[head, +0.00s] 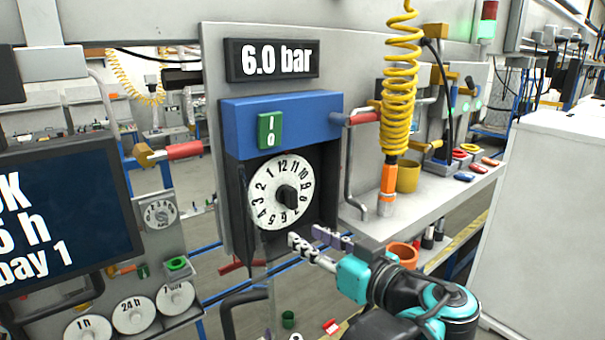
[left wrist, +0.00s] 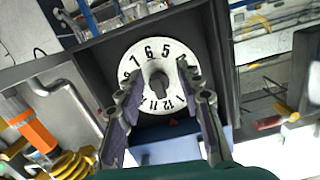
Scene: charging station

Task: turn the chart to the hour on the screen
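The round white chart dial (head: 262,209) has black hour numbers and a dark central knob (head: 287,197). In the left wrist view the dial (left wrist: 133,62) is upside down, with 12 near a small red marker (left wrist: 174,122). The screen (head: 70,205) is cut off at the left; its hour looks like 5 or 6, perhaps with a digit hidden. My left gripper (head: 305,236) is open and empty, in front of and below the dial. In the left wrist view its fingers (left wrist: 158,82) frame the knob, apparently without touching it. My right gripper is not in view.
A blue housing (head: 325,105) with a green switch (head: 269,131) sits above the dial. A yellow coiled hose (head: 399,85) hangs right, over a shelf (head: 425,190). Labelled white discs (head: 134,314) stand lower left. A pressure display (head: 272,60) reads 6.0 bar.

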